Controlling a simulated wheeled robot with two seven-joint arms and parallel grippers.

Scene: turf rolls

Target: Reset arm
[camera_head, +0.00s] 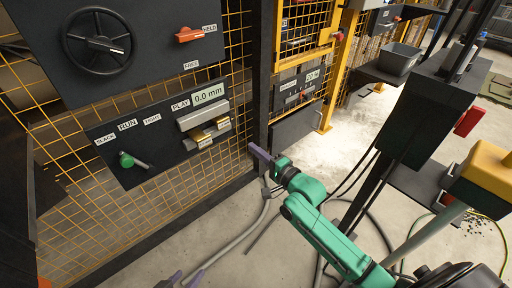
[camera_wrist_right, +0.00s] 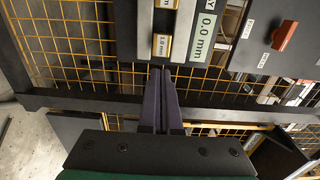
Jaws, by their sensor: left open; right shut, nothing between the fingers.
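My right gripper (camera_head: 258,152) is at the end of the green arm, in front of the dark post beside the fence. In the right wrist view its two purple fingers (camera_wrist_right: 161,78) are together with nothing between them. They point toward the panel with the 0.0 mm display (camera_wrist_right: 203,38) and look apart from it, though the exact gap is hard to judge.
The black panel (camera_head: 160,130) carries a green-knobbed lever (camera_head: 127,160) and yellow-marked blocks (camera_head: 200,138). Above it are a handwheel (camera_head: 97,42) and a red-orange handle (camera_head: 189,34). A grey bin (camera_head: 399,58) stands at right. Hoses and cables cross the floor.

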